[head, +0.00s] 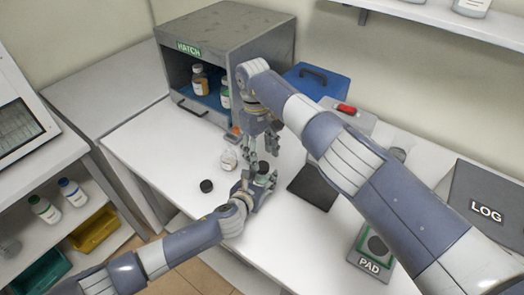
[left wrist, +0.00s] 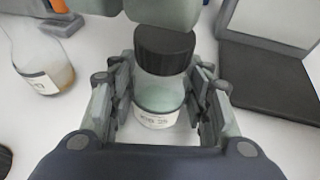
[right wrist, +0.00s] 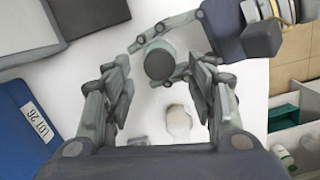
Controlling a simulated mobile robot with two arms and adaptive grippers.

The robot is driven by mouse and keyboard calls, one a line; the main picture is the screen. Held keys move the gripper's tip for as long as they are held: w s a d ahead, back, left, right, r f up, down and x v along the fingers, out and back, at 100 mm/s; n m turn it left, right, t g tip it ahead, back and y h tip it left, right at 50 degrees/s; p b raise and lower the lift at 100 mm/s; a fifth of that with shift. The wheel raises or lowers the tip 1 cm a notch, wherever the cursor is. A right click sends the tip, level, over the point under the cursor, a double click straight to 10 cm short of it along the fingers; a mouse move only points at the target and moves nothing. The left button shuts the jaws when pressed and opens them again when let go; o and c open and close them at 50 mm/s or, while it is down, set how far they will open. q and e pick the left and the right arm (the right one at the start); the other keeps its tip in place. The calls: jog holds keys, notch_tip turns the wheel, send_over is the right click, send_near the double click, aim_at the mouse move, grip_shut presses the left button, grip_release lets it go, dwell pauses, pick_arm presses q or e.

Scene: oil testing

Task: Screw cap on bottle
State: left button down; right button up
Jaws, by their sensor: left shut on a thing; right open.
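A small clear bottle (left wrist: 158,100) with a pale label and greenish contents stands upright between the fingers of my left gripper (left wrist: 160,92), which is shut on it. A black cap (left wrist: 165,50) sits at the bottle's mouth; I cannot tell how tightly. In the right wrist view the cap (right wrist: 160,62) shows from above, with my left fingers around the bottle below it. My right gripper (head: 262,148) is open just above the cap, its fingers on either side and apart from it. It also shows at the top of the left wrist view (left wrist: 165,12).
A second black cap (head: 206,186) lies on the white table. A clear flask (head: 229,160) with a label stands close to my grippers. A dark flat plate (head: 314,187) lies to the right. The HATCH cabinet (head: 188,50) holds bottles behind. The PAD device (head: 370,262) stands front right.

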pick_arm(q)
jog(key=shift+f, duration=0.1)
pick_arm(e)
jog(key=shift+r, duration=0.25)
jog(key=shift+c, duration=0.3)
